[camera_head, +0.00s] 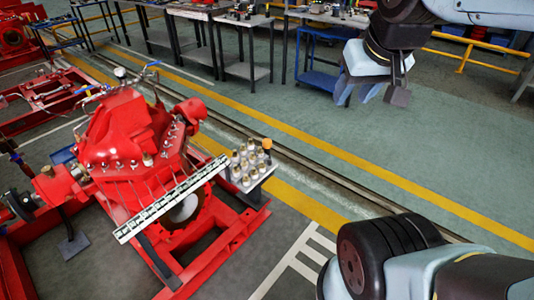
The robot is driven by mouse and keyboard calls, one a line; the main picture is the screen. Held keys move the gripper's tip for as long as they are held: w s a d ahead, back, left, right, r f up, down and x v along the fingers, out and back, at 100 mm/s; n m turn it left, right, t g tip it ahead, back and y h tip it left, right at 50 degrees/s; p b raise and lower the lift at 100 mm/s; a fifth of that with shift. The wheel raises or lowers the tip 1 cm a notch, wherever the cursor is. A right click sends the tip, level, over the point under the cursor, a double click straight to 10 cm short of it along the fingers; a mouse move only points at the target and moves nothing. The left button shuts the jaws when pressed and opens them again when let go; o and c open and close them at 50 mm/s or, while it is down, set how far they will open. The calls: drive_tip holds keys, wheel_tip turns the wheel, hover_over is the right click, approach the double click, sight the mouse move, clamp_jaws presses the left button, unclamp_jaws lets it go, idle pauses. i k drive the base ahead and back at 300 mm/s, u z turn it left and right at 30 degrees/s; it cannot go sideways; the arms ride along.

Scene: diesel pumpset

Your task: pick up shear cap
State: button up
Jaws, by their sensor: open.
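Several small pale, brass-toned caps (250,163) stand upright in a cluster on a small light plate (262,181) at the right end of the red pumpset (125,135). One taller piece with an orange top (266,144) stands at the back of the cluster. I cannot tell which of these is the shear cap. My gripper (370,95) hangs from my arm at the upper right, above the floor. It is open, with nothing visible between its fingers. It is well apart from the plate, to the right of it and higher in the picture.
A long pale slotted bar (172,198) lies slanted across the pumpset's front, ending close to the plate. Workbenches (245,70) and a blue cart (320,55) stand at the back. A yellow rail (470,48) is at upper right. The green floor (330,140) between is clear.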

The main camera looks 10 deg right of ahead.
sight(262, 167)
drive_tip(key=z, duration=0.25)
drive_tip(key=i, duration=1)
drive_tip(key=u, duration=0.65)
